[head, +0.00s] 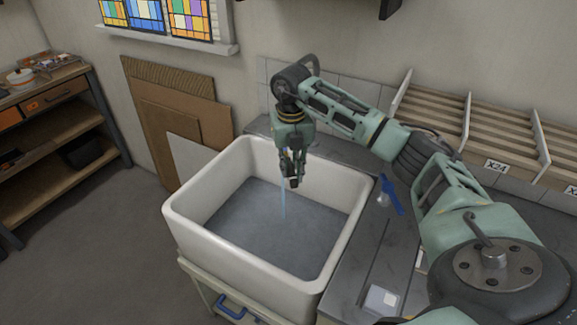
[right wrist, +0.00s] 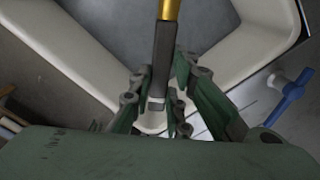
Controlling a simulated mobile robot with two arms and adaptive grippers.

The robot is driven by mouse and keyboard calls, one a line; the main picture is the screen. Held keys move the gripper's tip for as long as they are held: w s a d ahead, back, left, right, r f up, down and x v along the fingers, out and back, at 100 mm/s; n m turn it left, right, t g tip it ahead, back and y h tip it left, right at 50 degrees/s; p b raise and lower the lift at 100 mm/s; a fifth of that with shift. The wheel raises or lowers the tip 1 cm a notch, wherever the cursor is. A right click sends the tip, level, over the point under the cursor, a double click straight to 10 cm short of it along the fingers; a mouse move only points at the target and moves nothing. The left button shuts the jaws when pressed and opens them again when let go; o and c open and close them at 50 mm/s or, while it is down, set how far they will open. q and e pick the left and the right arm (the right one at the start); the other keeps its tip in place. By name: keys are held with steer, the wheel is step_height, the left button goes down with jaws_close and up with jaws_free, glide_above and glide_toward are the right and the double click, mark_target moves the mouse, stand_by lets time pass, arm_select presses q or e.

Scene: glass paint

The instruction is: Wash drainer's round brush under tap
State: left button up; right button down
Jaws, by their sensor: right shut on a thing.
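My right gripper (head: 291,168) is over the white sink (head: 185,225), pointing down. In the right wrist view its fingers (right wrist: 160,105) are shut on a brush (right wrist: 164,60) with a dark flat handle and a gold-coloured ferrule. The brush extends away from the gripper over the sink; its bristles are out of the frame. In the head view the brush is mostly hidden by the gripper. A thin pale-blue stream of water (head: 283,205) runs down beside the gripper into the sink. The tap itself cannot be made out. My left gripper is not in view.
Slatted racks (head: 500,125) stand along the back wall. Boards (head: 180,115) lean at the left, near a wooden shelf unit (head: 60,125).

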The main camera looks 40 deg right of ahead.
steer(key=shift+s+d, duration=0.1)
steer(key=shift+d, duration=0.05)
steer(key=shift+s+d, duration=0.25)
steer(key=shift+d, duration=0.1)
steer(key=shift+a, duration=0.1)
stand_by(0.3)
steer(key=shift+w+a, duration=0.35)
steer(key=shift+a, duration=0.05)
steer(key=shift+s+a+p, duration=0.4)
steer(key=shift+s+a, duration=0.25)
steer(key=shift+s, duration=0.35)
steer(key=shift+s+a+p, duration=0.1)
steer(key=shift+s+a, duration=0.4)
steer(key=shift+s, duration=0.3)
steer(key=shift+s+a+p, duration=0.1)
steer(key=shift+s+a, duration=0.45)
steer(key=shift+s, duration=0.25)
steer(key=shift+s+a+p, duration=0.1)
steer(key=shift+s+a, duration=0.4)
steer(key=shift+s, duration=0.3)
steer(key=shift+r, duration=0.1)
